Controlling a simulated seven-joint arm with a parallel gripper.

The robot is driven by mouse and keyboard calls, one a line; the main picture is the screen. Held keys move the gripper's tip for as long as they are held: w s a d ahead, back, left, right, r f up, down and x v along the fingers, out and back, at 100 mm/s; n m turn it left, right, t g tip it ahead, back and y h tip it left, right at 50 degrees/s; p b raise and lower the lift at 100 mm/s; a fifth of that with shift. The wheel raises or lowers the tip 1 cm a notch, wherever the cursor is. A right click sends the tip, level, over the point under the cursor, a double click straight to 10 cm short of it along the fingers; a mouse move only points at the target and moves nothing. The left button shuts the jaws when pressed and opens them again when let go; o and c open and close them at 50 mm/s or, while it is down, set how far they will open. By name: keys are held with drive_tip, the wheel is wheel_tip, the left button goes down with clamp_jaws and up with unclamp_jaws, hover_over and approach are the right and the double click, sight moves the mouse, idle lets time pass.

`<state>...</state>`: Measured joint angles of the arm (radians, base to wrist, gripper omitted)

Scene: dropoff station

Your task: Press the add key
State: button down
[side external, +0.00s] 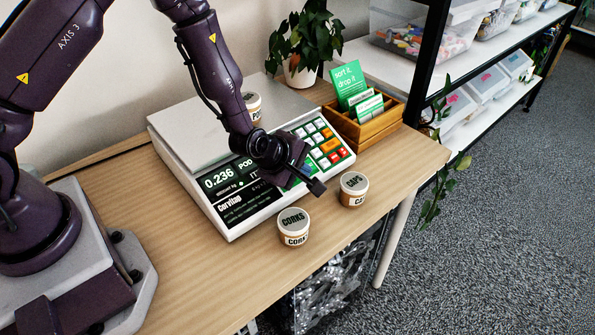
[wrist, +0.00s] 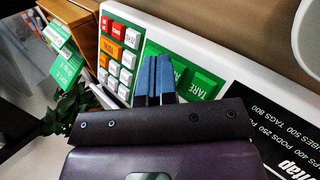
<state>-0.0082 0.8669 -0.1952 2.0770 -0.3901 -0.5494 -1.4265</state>
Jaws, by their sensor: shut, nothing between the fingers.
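The scale (side external: 195,135) stands on the table with its display reading 0.236, seen in the side view. Its keypad (side external: 328,142) of white, orange, red and green keys faces the front right. My gripper (side external: 317,187) is shut and empty, low over the keypad's near end. In the wrist view my gripper's fingertips (wrist: 156,62) are together in front of a green key, which they partly cover. The green TARE key (wrist: 205,84) lies just right of them. I cannot read the covered key's label, and cannot tell whether the fingers touch it.
Jars marked CORKS (side external: 294,227) and CAPS (side external: 354,189) stand on the table before the scale. Another jar (side external: 252,104) stands on the scale. A wooden box with green cards (side external: 370,125) and a potted plant (side external: 300,70) stand behind. Bare table lies front left.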

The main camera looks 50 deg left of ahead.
idle(0.4)
drive_tip(key=shift+d+r, duration=0.3)
drive_tip(key=shift+r, duration=0.35)
drive_tip(key=r, duration=0.1)
drive_tip(key=d+r, duration=0.1)
drive_tip(key=r, duration=0.1)
drive_tip(key=d+r, duration=0.1)
drive_tip(key=shift+r, duration=0.3)
idle(0.6)
